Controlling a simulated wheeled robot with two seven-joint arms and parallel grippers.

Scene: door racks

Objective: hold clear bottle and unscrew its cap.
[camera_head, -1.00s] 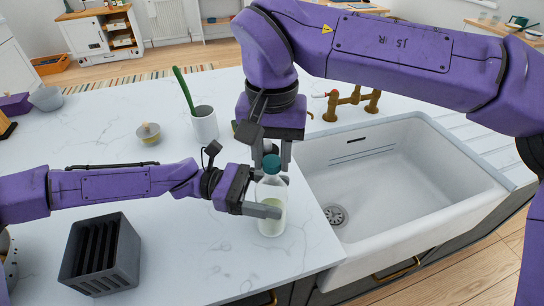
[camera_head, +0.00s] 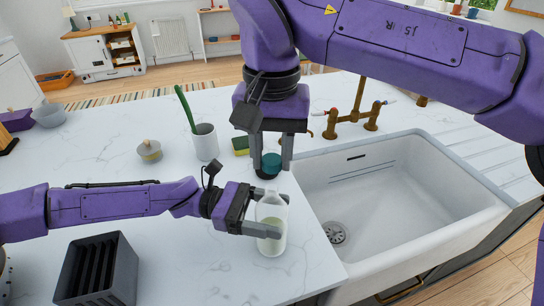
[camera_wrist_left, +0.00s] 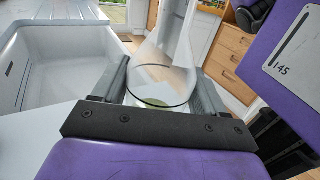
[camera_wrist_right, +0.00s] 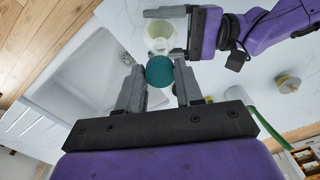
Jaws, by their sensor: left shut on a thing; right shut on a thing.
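The clear bottle (camera_head: 272,225) stands upright on the white counter near the sink, with pale contents low inside. Its neck is open at the top. My left gripper (camera_head: 268,229) is shut around the bottle's body; the left wrist view shows the bottle (camera_wrist_left: 165,75) between the two fingers. My right gripper (camera_head: 271,160) points down above and slightly behind the bottle. It is shut on the teal cap (camera_head: 271,164), which is apart from the bottle. The right wrist view also shows the cap (camera_wrist_right: 159,71) between the fingertips, with the bottle (camera_wrist_right: 160,36) beyond it.
The white sink (camera_head: 400,190) lies right of the bottle, with a brass faucet (camera_head: 355,120) behind it. A dark slotted rack (camera_head: 97,270) stands at the front left. A white cup (camera_head: 205,142), a lidded bowl (camera_head: 149,150) and a sponge (camera_head: 240,146) sit behind the left arm.

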